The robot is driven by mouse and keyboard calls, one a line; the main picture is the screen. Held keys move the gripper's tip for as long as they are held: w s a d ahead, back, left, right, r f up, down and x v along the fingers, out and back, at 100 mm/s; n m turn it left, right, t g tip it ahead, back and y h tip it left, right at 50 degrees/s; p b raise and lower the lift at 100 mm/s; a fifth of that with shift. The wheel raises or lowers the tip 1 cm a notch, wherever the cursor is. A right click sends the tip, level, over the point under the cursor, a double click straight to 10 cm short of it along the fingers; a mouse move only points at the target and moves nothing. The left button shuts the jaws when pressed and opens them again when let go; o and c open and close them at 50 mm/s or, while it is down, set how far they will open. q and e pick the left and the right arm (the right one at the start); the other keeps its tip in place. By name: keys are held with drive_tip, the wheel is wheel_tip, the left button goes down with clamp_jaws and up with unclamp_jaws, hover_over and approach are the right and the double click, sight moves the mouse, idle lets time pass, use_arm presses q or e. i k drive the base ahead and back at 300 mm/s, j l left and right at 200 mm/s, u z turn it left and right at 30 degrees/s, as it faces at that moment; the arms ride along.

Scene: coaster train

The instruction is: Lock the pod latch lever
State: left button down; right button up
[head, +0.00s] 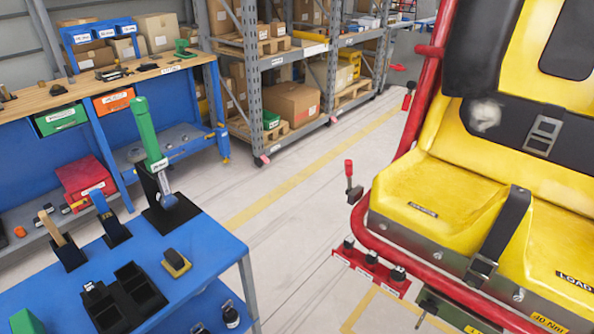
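The yellow coaster pod (430,190) with its red tube frame (415,110) fills the right side of the head view. A small lever with a red knob (349,170) and dark shaft stands roughly upright beside the lower left of the frame. A second dark handle with a red part (407,97) is at the frame's upright tube. I cannot tell for sure which is the latch lever, or whether it is locked. Neither of my grippers is in view.
A blue cart (205,250) at the lower left carries a green-handled tool (147,130), a yellow-and-black block (176,262) and black holders. A blue workbench (110,150) and grey shelving (250,80) stand behind. Floor (290,220) between cart and pod is clear.

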sight(348, 162)
drive_tip(key=l+u, duration=0.35)
drive_tip(key=l, duration=0.7)
drive_tip(key=k+l+u, duration=0.1)
drive_tip(key=l+u, duration=0.2)
drive_tip(key=l, duration=0.75)
drive_tip(key=i+j, duration=0.25)
drive_tip(key=j, duration=0.15)
drive_tip(key=i+j, duration=0.2)
drive_tip(key=j, duration=0.2)
drive_tip(key=i+j, duration=0.25)
drive_tip(key=j, duration=0.2)
drive_tip(key=z, duration=1.85)
